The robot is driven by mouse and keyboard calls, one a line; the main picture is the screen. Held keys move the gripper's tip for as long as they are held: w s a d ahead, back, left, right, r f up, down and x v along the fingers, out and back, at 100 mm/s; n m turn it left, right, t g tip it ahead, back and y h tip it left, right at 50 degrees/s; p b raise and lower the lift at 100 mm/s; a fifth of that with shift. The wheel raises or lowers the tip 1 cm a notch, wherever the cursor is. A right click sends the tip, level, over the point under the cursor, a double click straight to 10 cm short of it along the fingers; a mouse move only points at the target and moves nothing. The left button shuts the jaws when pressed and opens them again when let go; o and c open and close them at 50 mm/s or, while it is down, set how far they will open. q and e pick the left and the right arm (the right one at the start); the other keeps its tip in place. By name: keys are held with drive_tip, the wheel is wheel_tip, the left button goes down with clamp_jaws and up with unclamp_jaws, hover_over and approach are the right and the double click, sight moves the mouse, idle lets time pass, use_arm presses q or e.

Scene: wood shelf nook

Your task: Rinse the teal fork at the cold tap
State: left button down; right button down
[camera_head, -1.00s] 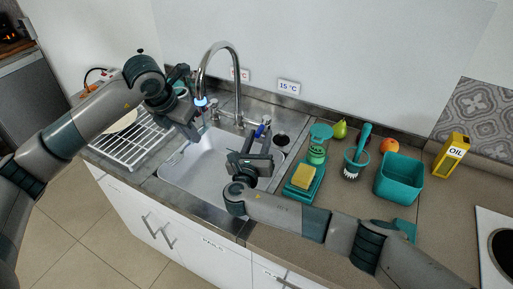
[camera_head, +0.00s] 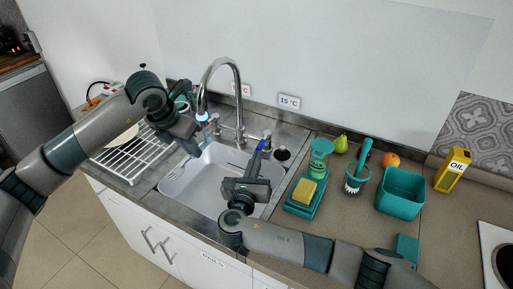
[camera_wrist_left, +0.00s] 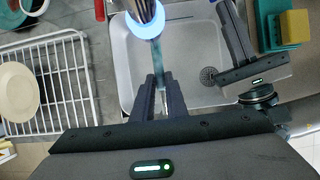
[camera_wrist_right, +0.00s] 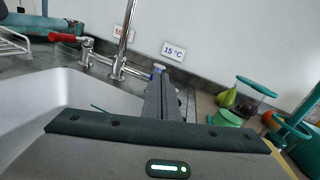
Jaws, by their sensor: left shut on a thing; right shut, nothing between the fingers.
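The teal fork (camera_wrist_left: 159,62) shows as a thin strip in the left wrist view, shut between the fingers of my left gripper (camera_wrist_left: 159,84). It lies beneath the tap's spout (camera_head: 202,114), which has a glowing blue ring; I cannot make out a water stream. My left gripper (camera_head: 192,148) is over the left part of the sink (camera_head: 205,180). The cold tap has a blue-topped handle (camera_wrist_right: 158,68) below the 15 °C sign (camera_wrist_right: 174,51). My right gripper (camera_wrist_right: 163,90) is shut and empty, pointing at this handle; whether it touches is unclear.
The hot tap's red lever (camera_wrist_right: 68,38) is left of the spout. A white dish rack (camera_head: 130,160) stands left of the sink. To the right are a sponge (camera_head: 305,191) on a teal holder, a teal bin (camera_head: 400,194) and an oil carton (camera_head: 452,169).

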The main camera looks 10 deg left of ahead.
drive_tip(key=w+d+m+g, duration=0.2)
drive_tip(key=w+m, duration=0.1)
drive_tip(key=w, duration=0.1)
drive_tip(key=w+d+r+m+g+h, duration=0.1)
drive_tip(key=w+d+m+g, duration=0.1)
drive_tip(key=w+m, duration=0.2)
drive_tip(key=w+d+r+m+g+h, duration=0.1)
drive_tip(key=w+d+m+g, duration=0.2)
drive_tip(key=w, duration=0.1)
drive_tip(key=shift+w+m, duration=0.25)
drive_tip(key=shift+m, duration=0.15)
drive_tip(key=shift+w+d+m+g, duration=0.2)
drive_tip(key=shift+m+g, duration=0.4)
drive_tip(key=shift+g, duration=0.1)
drive_tip(key=shift+m+g, duration=0.6)
drive_tip(key=shift+m, duration=0.2)
drive_tip(key=shift+a+r+m+g+y, duration=0.15)
drive_tip(key=shift+r+m+g+y, duration=0.1)
drive_tip(key=shift+m+g+y, duration=0.2)
drive_tip(key=s+a+r+m+g+y, duration=0.5)
drive_tip(key=a+r+m+g+y, duration=0.1)
drive_tip(key=r, duration=0.4)
drive_tip(key=a+m+g, duration=0.1)
drive_tip(key=a, duration=0.1)
drive_tip(key=shift+s+a+y, duration=0.15)
drive_tip(key=shift+a+y, duration=0.2)
